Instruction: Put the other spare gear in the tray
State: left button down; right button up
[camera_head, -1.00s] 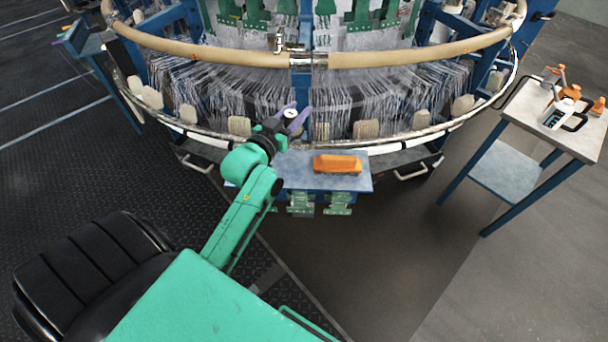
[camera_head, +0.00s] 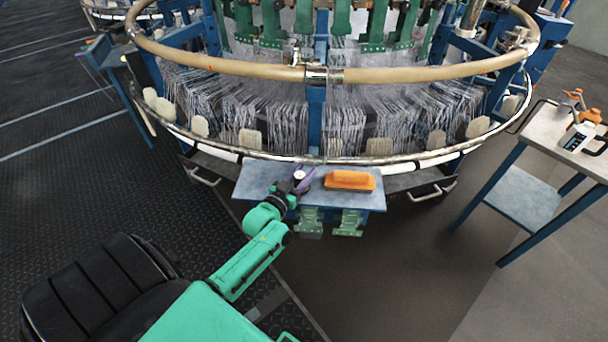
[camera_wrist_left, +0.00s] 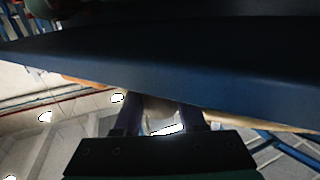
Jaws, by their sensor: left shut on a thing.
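My left gripper (camera_head: 302,181) has dark purple fingers and is at the left part of a flat blue-grey tray-like shelf (camera_head: 257,187) on the loom's front. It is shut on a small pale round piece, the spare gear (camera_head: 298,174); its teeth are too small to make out. In the left wrist view the gripper (camera_wrist_left: 160,118) has a pale piece (camera_wrist_left: 158,108) between its fingers, and a dark blue edge (camera_wrist_left: 200,70) crosses close in front. I cannot tell whether the gear touches the shelf. My right gripper is not in view.
An orange brush-like block (camera_head: 349,180) lies on the shelf just right of the gripper. The loom's metal rim (camera_head: 330,159) runs behind the shelf. Green brackets (camera_head: 349,222) hang below it.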

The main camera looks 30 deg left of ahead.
pick_arm(q)
jog(key=shift+r, duration=0.15)
jog(key=shift+f, duration=0.2)
jog(key=shift+c, duration=2.4)
grip_release()
jog(key=shift+r, duration=0.15)
